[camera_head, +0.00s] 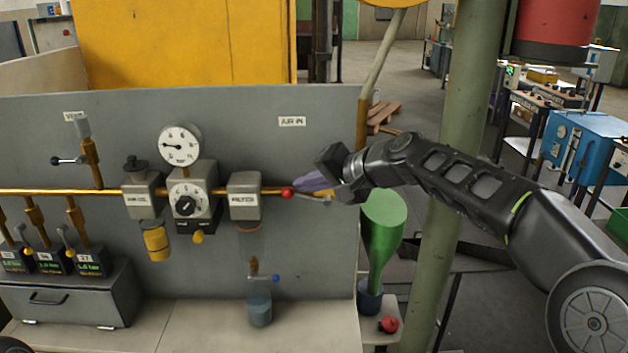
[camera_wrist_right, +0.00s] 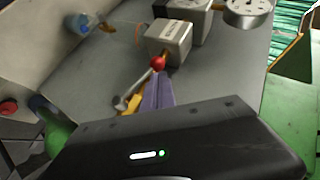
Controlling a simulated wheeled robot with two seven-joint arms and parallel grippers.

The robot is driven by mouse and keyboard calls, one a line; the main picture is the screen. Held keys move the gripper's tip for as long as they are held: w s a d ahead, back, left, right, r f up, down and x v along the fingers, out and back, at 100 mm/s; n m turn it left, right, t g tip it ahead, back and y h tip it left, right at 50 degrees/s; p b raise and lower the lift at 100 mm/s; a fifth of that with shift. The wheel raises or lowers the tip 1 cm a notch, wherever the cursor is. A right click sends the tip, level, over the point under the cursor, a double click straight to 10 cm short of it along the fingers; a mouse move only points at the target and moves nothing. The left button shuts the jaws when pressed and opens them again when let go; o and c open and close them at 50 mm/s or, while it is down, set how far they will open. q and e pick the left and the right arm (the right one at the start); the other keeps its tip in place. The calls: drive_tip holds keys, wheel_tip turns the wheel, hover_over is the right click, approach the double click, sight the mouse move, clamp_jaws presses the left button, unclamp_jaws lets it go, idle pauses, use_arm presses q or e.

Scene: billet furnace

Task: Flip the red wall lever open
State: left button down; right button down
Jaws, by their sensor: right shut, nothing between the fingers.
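In the right wrist view the red knob (camera_wrist_right: 158,63) tops a silver handle running down to the pipe valve. My right gripper (camera_head: 312,183) comes in from the right with purple fingers shut and empty, close beside the lever at the wall. In the right wrist view its purple finger (camera_wrist_right: 158,92) lies just beside the handle, below the knob. Whether they touch is unclear. My left gripper is out of view.
A round gauge (camera_head: 180,145) and regulator boxes sit along the pipe to the left. A green funnel-shaped vessel (camera_head: 382,228) stands below my right forearm. A green post (camera_head: 458,150) rises behind the arm. The grey panel (camera_head: 300,250) below the lever is bare.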

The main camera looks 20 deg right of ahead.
drive_tip(key=shift+w+a+f, duration=0.15)
drive_tip(key=shift+a+f, duration=0.45)
drive_tip(key=shift+f, duration=0.15)
drive_tip(key=shift+a, duration=0.1)
drive_tip(key=s+r+p, duration=0.1)
drive_tip(key=s+r, duration=0.1)
drive_tip(key=r, duration=0.4)
drive_tip(key=s+a+r, duration=0.1)
drive_tip(key=s+r, duration=0.1)
drive_tip(key=r, duration=0.4)
drive_tip(key=shift+s+p, duration=0.35)
drive_tip(key=shift+p, duration=0.05)
